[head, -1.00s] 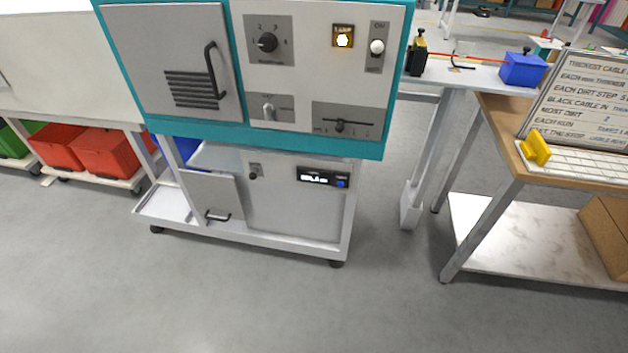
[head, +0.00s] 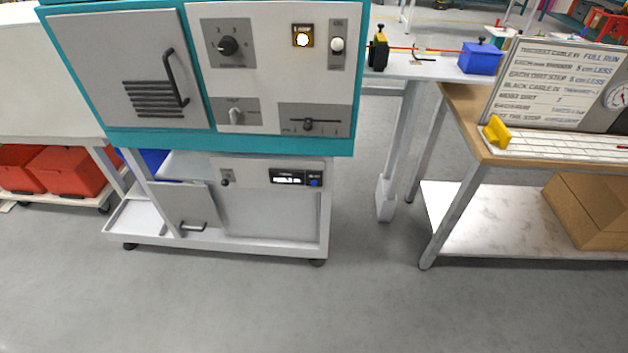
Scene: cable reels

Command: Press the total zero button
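A small blue button (head: 314,183) sits at the right end of a dark display panel (head: 288,177) with a lit white readout. The panel is on the grey lower unit (head: 262,206) of the machine, below its teal-framed upper cabinet. The lettering by the button is too small to read, so I cannot tell whether it is the total zero button. Neither of my grippers is in the head view.
A wooden-topped bench (head: 468,104) stands right. The floor in front is clear.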

